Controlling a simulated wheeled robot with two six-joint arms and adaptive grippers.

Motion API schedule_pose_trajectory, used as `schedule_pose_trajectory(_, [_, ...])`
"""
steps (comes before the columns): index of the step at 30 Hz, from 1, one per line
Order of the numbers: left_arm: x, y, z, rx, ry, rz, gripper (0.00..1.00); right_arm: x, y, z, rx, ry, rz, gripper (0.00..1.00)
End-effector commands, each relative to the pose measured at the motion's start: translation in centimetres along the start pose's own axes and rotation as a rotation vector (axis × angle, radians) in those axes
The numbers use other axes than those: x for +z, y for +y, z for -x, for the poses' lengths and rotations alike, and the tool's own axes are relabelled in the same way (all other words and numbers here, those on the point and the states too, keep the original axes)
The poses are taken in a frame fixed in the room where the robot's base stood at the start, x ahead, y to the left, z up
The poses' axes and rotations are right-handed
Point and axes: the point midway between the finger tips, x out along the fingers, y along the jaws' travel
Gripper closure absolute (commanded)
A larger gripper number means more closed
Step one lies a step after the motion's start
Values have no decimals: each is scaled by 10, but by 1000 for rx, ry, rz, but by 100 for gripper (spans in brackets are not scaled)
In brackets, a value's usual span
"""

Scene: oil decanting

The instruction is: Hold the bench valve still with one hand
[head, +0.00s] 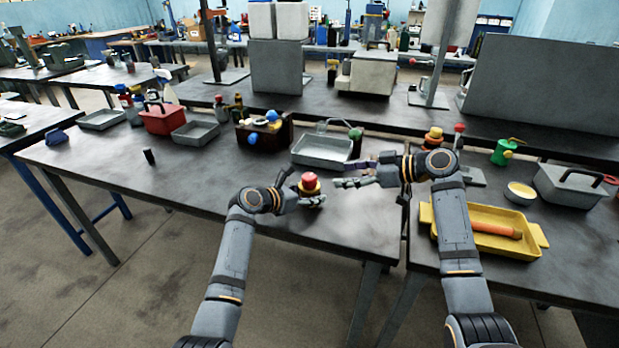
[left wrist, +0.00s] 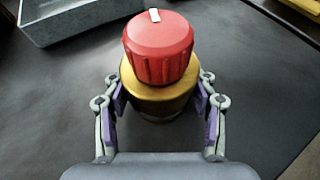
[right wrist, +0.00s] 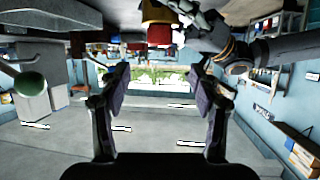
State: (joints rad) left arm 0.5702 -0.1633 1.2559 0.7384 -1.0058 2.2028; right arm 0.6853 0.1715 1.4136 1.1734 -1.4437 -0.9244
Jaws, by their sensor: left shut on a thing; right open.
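The bench valve (head: 309,182) has a red ribbed knob over a brass-coloured body and stands upright near the front edge of the bench. In the left wrist view the red knob (left wrist: 158,45) carries a white mark pointing to the far side. My left gripper (head: 311,198) is shut on the brass body (left wrist: 157,97), with a purple pad on each side below the knob. My right gripper (head: 352,173) is open and empty, just right of the valve. In the right wrist view its fingers (right wrist: 160,92) are apart, and the valve (right wrist: 159,34) shows beyond them near the top.
A grey tray (head: 322,164) lies behind the valve. A yellow tray (head: 497,253) with an orange cylinder (head: 497,228) is on the right bench, near a green can (head: 503,153). A small black cylinder (head: 149,156) stands on the left. The bench left of the valve is mostly clear.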

Motion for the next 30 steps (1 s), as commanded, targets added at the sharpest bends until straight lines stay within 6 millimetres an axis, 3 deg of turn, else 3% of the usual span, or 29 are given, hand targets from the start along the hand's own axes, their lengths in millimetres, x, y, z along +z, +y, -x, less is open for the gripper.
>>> schedule_pose_trajectory(5, [0, 0, 0, 0, 0, 0, 94, -1, 0, -17, -2, 4, -5, 37])
schedule_pose_trajectory(12, [0, 0, 0, 0, 0, 0, 94, -1, -1, -72, -2, 4, -7, 37])
schedule_pose_trajectory(18, [0, 0, 0, 0, 0, 0, 94, -1, 0, -107, -1, 3, -7, 37])
schedule_pose_trajectory(24, [0, 0, 0, 0, 0, 0, 94, -1, 0, -120, 1, 2, -4, 37])
schedule_pose_trajectory(30, [0, 0, 0, 0, 0, 0, 94, 0, 0, -120, 1, 1, -4, 37])
